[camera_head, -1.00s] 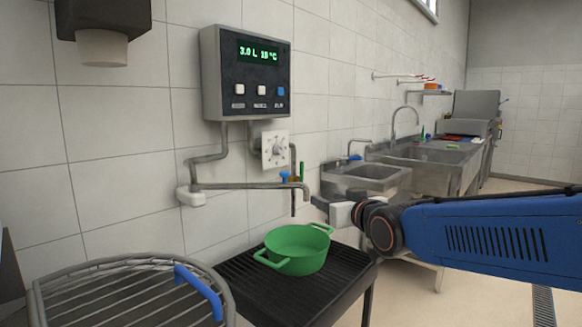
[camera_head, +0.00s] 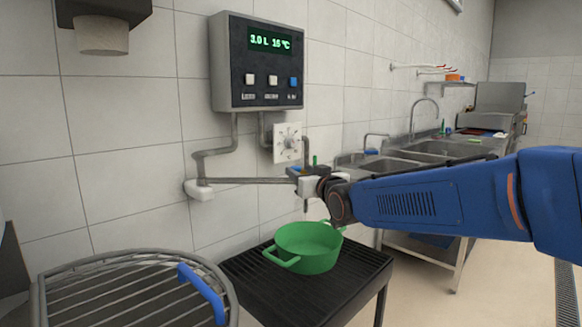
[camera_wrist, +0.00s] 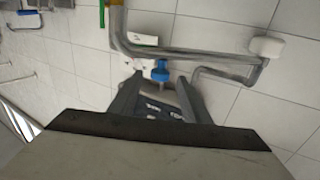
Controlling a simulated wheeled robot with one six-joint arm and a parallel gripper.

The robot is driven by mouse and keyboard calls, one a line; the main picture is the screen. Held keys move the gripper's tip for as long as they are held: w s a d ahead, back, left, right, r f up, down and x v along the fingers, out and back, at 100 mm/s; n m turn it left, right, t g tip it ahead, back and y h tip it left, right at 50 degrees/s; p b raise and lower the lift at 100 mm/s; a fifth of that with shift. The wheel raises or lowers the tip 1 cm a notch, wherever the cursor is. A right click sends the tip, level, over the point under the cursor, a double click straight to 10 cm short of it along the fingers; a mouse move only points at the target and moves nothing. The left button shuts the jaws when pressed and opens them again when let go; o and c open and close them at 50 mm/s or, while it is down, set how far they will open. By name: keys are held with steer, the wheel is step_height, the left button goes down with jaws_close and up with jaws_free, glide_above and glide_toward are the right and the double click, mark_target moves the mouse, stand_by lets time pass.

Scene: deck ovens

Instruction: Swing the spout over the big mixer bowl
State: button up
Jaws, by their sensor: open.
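The spout (camera_head: 245,182) is a thin grey metal pipe running right from a white wall mount, below the control box. It also shows in the wrist view (camera_wrist: 200,58), with a small blue fitting (camera_wrist: 160,70) near its outer end. My gripper (camera_head: 296,180) is at the spout's outer end and hides part of it. In the wrist view my gripper (camera_wrist: 157,90) is open, its fingers spread either side of the blue fitting; I cannot tell whether they touch. The big mixer bowl (camera_head: 50,312), under a wire guard with a blue handle, is at lower left, away from the spout's end.
A green pot (camera_head: 305,248) stands on a black slatted stand (camera_head: 255,285) below the spout's end. The control box (camera_head: 256,62) and a white dial plate (camera_head: 287,142) are on the wall above. Steel sinks (camera_head: 440,150) line the wall to the right.

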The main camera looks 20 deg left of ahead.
steer(key=x, duration=0.8)
steer(key=shift+w+a, duration=0.1)
steer(key=shift+c, duration=0.5)
jaws_close()
